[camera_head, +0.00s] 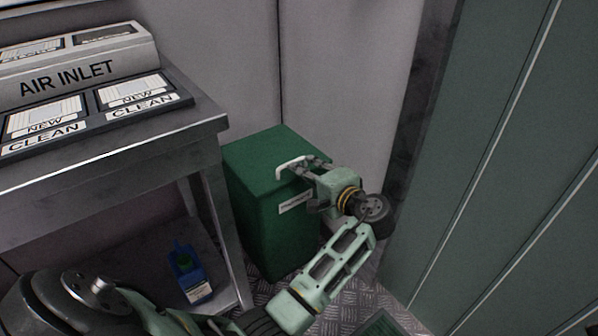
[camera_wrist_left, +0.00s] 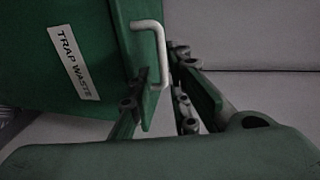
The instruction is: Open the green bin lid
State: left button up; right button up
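The green bin (camera_head: 262,225) stands on the floor beside the bench, with its lid (camera_head: 262,150) lying flat and shut. A white handle (camera_head: 287,168) is at the lid's front edge. My left gripper (camera_head: 304,166) is at the right end of this handle. In the left wrist view, the white handle (camera_wrist_left: 160,45) juts from the lid edge near the "TRAP WASTE" label (camera_wrist_left: 74,63). The left fingers (camera_wrist_left: 162,82) are apart there, with the handle's lower end between them; firm contact cannot be told. My right gripper is not in view.
A metal bench (camera_head: 120,152) with the "AIR INLET" rack (camera_head: 75,65) stands left of the bin. A blue container (camera_head: 187,268) sits on its lower shelf. A wall is behind the bin, and a green panelled wall (camera_head: 490,170) fills the right.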

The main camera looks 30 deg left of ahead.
pick_arm(q)
jog(key=shift+b+x, duration=0.4)
jog(key=shift+x, duration=1.5)
jog(key=shift+c, duration=0.2)
jog(key=shift+d, duration=0.1)
jog(key=c, duration=0.4)
jog(key=shift+s+f, duration=0.1)
jog(key=shift+f, duration=0.1)
